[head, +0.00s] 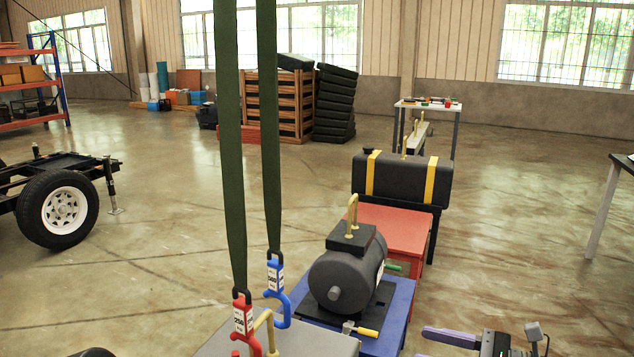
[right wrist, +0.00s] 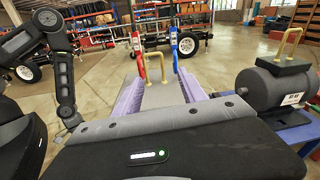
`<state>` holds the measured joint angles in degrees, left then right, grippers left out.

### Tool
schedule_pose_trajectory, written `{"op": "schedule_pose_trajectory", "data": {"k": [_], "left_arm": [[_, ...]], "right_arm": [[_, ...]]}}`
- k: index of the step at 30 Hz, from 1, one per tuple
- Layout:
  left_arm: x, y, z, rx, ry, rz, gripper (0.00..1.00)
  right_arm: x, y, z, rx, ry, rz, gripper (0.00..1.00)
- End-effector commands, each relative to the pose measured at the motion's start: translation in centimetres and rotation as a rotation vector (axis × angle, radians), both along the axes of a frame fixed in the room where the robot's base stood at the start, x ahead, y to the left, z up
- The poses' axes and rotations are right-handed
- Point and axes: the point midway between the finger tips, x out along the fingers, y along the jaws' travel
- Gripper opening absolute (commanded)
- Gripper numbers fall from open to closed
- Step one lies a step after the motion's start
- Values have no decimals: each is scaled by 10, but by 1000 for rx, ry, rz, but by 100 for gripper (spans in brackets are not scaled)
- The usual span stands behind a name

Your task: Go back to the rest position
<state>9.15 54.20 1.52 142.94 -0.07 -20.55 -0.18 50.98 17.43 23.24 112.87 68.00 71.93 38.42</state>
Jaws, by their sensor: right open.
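My right gripper (head: 422,344) is at the bottom right of the head view, its purple fingers pointing left. The right wrist view shows its two fingers (right wrist: 157,80) spread apart with nothing between them. A red hook (head: 243,322) and a blue hook (head: 275,285) hang on green straps (head: 229,140). The red hook is at the gold handle (head: 262,322) of a grey block (head: 300,343); I cannot tell whether it is engaged.
A dark cylinder weight (head: 335,284) stands on a blue table (head: 396,325) beside my right gripper. Behind are a red table (head: 395,222) and a black tank (head: 400,178) with yellow bands. A wheeled trailer (head: 62,208) is at left. The floor between is open.

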Motion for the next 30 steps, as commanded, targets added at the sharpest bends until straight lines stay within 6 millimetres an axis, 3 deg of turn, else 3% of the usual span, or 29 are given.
{"op": "schedule_pose_trajectory", "data": {"k": [5,11,14,19,21,24,27,30], "left_arm": [[0,-1,0,-1,0,-1,0],[0,-1,2,-1,1,0,0],[0,-1,6,-1,1,0,0],[0,-1,27,-2,1,1,0],[0,-1,39,-2,1,1,0],[0,-1,59,-2,1,1,0],[0,-1,79,-2,1,1,0],[0,-1,89,-2,1,1,0]], "right_arm": [[2,-8,-43,-172,1,-33,49],[-8,-20,-115,-425,17,-33,49],[-21,-25,-161,-596,17,6,49],[-72,-21,-261,-1035,-87,259,49],[-95,-10,-292,-1212,-207,423,49],[-128,22,-314,-1387,-455,672,49],[-167,70,-319,-1431,-721,893,49],[-204,102,-319,-1378,-831,1020,49]]}}
